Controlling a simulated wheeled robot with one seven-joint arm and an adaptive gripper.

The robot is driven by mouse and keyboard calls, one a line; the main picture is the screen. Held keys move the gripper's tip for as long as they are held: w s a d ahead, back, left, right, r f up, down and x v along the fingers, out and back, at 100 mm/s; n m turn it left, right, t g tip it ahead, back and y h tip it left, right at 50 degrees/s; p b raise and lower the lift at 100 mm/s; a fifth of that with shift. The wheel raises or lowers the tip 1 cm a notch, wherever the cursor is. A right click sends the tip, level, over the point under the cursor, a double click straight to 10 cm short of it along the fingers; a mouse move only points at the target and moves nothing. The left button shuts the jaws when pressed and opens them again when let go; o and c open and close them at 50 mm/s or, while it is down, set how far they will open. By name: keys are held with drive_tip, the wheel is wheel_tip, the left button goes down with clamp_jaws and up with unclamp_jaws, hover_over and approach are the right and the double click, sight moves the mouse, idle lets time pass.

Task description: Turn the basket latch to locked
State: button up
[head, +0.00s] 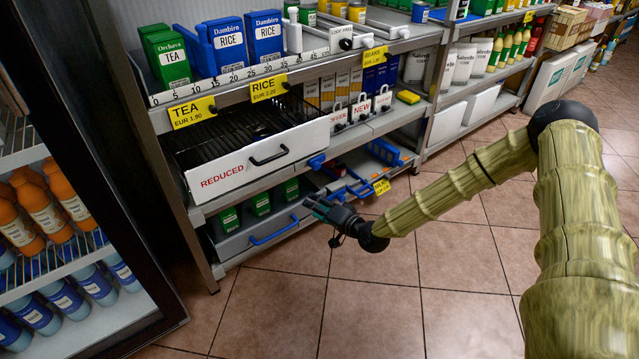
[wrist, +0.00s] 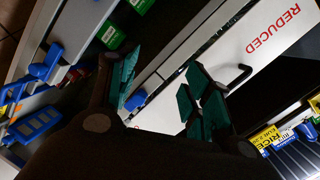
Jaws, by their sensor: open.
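I cannot tell for sure which part is the basket latch. A blue wire-like basket (head: 385,152) sits on the lower shelf, with blue bar-shaped parts (head: 350,186) at its near left; blue parts also show at the left of the wrist view (wrist: 45,64). A small blue knob (head: 316,160) sits on the shelf edge beside the REDUCED drawer. My gripper (head: 328,214) is open and empty in front of the lower shelf, apart from these parts. In the wrist view its teal fingers (wrist: 160,92) are spread, with a blue piece (wrist: 137,99) showing beyond them.
The white REDUCED drawer (head: 258,158) with a black handle is above left of my gripper. A lower grey drawer (head: 262,238) has a blue handle. Green boxes (head: 228,221) stand behind it. A glass-fronted cooler (head: 75,250) is at left. The tiled floor in front is clear.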

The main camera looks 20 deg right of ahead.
sight(318, 167)
drive_tip(key=w+d+r+m+t+b, duration=0.1)
drive_tip(key=w+d+r+t+b, duration=0.2)
drive_tip(key=w+d, duration=0.45)
drive_tip(key=shift+h, duration=0.3)
drive_tip(key=w+b, duration=0.1)
drive_tip(key=w, duration=0.1)
drive_tip(key=w+a+f+b, duration=0.1)
drive_tip(key=w+b, duration=0.2)
drive_tip(key=w, duration=0.2)
drive_tip(key=shift+a+f+b, duration=0.25)
drive_tip(key=shift+f+b, duration=0.05)
drive_tip(key=shift+f, duration=0.05)
drive_tip(key=shift+w+a+r, duration=0.15)
drive_tip(key=shift+w+a, duration=0.1)
drive_tip(key=shift+w, duration=0.4)
drive_tip(key=c, duration=1)
drive_tip(key=shift+c, duration=0.2)
